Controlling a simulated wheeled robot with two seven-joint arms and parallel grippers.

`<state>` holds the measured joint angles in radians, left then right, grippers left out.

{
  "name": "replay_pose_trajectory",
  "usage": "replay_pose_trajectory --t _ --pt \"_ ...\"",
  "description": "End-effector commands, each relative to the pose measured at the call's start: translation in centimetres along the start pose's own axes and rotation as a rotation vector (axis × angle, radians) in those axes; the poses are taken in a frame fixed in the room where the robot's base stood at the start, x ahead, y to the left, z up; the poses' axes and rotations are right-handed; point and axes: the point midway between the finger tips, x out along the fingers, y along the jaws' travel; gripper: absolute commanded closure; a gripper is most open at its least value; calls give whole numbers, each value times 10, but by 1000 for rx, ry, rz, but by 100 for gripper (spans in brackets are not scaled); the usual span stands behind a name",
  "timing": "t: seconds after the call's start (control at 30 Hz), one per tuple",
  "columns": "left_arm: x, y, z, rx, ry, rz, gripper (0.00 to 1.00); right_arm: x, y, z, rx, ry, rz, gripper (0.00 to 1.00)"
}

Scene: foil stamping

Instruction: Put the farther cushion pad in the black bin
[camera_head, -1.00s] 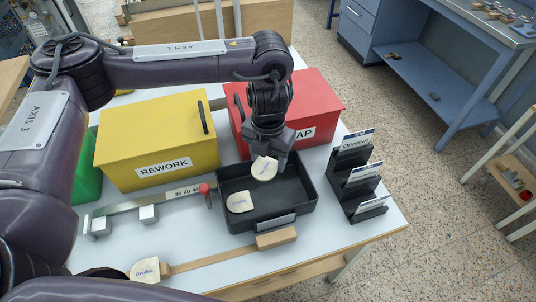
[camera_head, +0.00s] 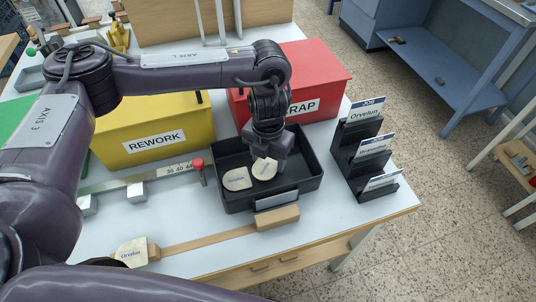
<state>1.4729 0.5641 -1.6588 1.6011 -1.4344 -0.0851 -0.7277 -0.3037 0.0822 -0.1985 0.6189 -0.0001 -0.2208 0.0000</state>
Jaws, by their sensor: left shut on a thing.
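The black bin (camera_head: 304,186) is an open, shallow tray on the white table. My left gripper (camera_head: 266,158) reaches down into it and is shut on a cream cushion pad (camera_head: 264,170). The held pad is low inside the bin; I cannot tell whether it touches the floor. Another cream pad (camera_head: 237,180) lies in the bin just to its left. My right gripper is not in view.
A yellow REWORK box (camera_head: 152,142) and a red SCRAP box (camera_head: 318,75) stand behind the bin. A black card rack (camera_head: 364,160) stands to the right. A wooden strip (camera_head: 208,239) with a cream, printed end piece (camera_head: 131,253) lies in front.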

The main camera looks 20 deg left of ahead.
Motion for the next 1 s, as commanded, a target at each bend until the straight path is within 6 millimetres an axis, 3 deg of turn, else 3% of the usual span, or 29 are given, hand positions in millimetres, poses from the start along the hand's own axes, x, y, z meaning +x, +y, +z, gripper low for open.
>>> replay_pose_trajectory --t 0.47,0.5,0.67,1.0 --pt "9 0 0 0 -1 0 66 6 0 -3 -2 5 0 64" --pt "9 0 0 0 -1 0 42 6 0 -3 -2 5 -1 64" --pt "9 0 0 0 -1 0 21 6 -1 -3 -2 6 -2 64" --pt "6 0 0 -1 -1 0 20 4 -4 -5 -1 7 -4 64"
